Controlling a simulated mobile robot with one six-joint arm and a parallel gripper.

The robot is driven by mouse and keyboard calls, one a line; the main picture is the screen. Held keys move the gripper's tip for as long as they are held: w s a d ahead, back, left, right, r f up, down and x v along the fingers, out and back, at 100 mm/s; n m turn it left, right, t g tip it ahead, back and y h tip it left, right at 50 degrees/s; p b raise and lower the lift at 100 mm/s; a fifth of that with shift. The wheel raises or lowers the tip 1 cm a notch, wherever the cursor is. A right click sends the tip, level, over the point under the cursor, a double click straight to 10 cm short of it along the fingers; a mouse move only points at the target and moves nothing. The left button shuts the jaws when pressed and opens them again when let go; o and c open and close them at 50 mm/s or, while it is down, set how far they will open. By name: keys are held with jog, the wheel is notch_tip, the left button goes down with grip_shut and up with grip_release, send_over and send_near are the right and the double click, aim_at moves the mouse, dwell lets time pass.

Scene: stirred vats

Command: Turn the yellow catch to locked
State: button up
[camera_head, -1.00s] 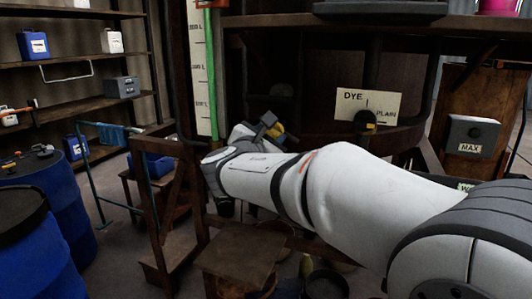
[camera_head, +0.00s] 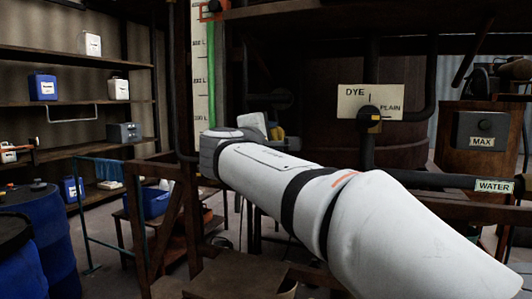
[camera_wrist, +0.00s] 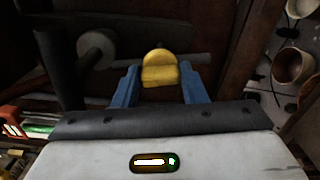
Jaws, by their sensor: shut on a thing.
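The yellow catch (camera_wrist: 160,66) is a rounded yellow piece in the middle of the wrist view, on a dark bar. My gripper (camera_wrist: 159,76) has its two blue fingers either side of it and is shut on it. In the head view my gripper (camera_head: 273,131) is small and partly hidden behind my wrist, with a bit of yellow at its end. Which way the catch points relative to locked cannot be told, as no locked mark is readable.
A DYE/PLAIN plate (camera_head: 369,103) with a dark knob is to the right, near a grey MAX box (camera_head: 481,135) and a WATER label (camera_head: 494,185). A wooden frame (camera_head: 177,220) stands close left of my arm. Blue drums (camera_head: 45,235) stand farther left.

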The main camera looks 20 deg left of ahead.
jog(key=shift+f+m+b, duration=0.15)
jog(key=shift+m+b, duration=0.75)
jog(key=shift+m, duration=0.1)
jog(key=o, duration=1)
jog(key=s, duration=0.8)
jog(key=shift+a, duration=0.4)
